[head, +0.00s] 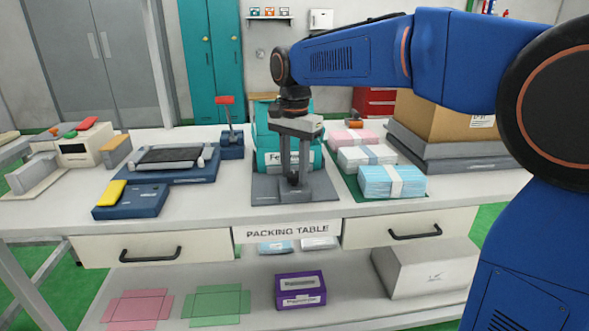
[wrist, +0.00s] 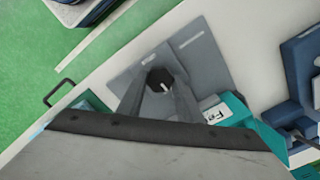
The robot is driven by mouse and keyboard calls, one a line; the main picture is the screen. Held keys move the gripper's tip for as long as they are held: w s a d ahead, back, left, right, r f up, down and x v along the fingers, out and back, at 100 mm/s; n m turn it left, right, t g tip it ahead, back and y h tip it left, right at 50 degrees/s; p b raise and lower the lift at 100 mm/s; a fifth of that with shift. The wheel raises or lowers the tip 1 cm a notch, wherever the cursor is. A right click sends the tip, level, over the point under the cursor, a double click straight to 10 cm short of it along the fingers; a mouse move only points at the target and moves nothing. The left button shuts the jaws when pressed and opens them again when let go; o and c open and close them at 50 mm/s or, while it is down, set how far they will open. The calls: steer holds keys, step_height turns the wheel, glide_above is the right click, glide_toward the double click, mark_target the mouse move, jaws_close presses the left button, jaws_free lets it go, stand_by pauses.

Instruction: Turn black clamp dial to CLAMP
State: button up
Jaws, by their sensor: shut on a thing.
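The black clamp dial (wrist: 159,80) sits on a grey base plate (wrist: 203,50) on the packing table. It is a small round knob with a pale mark on its top. In the head view, my gripper (head: 294,180) points straight down over the plate, in front of the teal machine (head: 266,150). Its two fingers reach down to the dial, one on each side, and are shut on it. The fingers also show in the wrist view, closing around the dial. The fingers partly hide the dial in the head view, and I cannot read any CLAMP label.
Stacks of pale blue and pink masks (head: 391,181) stand right of the plate, with a cardboard box (head: 446,114) behind. A blue unit with a yellow block (head: 110,193) and a black-topped device (head: 172,159) stand left. A red-topped lever (head: 226,101) stands at the back left.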

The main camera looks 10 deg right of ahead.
mark_target(295, 174)
steer(key=shift+r+m, duration=0.1)
steer(key=shift+m, duration=0.2)
steer(key=o, duration=1)
steer(key=shift+o, duration=0.2)
step_height(295, 174, up, 17)
steer(key=shift+r, duration=0.15)
